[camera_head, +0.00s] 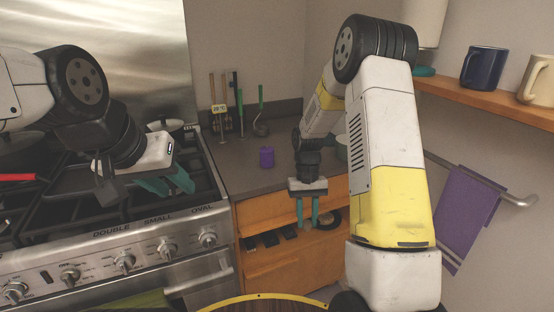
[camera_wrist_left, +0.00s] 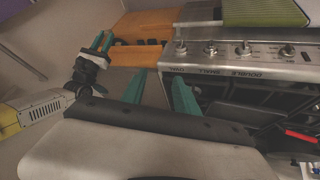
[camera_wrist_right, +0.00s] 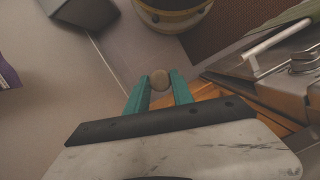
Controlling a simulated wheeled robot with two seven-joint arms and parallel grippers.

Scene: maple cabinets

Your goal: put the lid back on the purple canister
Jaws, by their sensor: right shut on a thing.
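The small purple canister (camera_head: 266,158) stands upright on the dark grey counter, left of my right arm; its top is too small to make out. My right gripper (camera_head: 307,222) points down in front of the counter, over the open drawer area, lower and to the right of the canister. In the right wrist view its teal fingers are shut on a small round beige thing (camera_wrist_right: 159,80), which looks like the lid. My left gripper (camera_head: 168,186) is over the stove with its fingers apart and empty; the left wrist view (camera_wrist_left: 160,90) also shows the gap.
The stove (camera_head: 120,235) with black grates fills the left. An orange wooden drawer (camera_head: 290,249) below the counter is open, with dark items inside. Utensils (camera_head: 239,112) stand at the counter's back. A shelf (camera_head: 490,100) with mugs and a purple towel (camera_head: 466,212) are at right.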

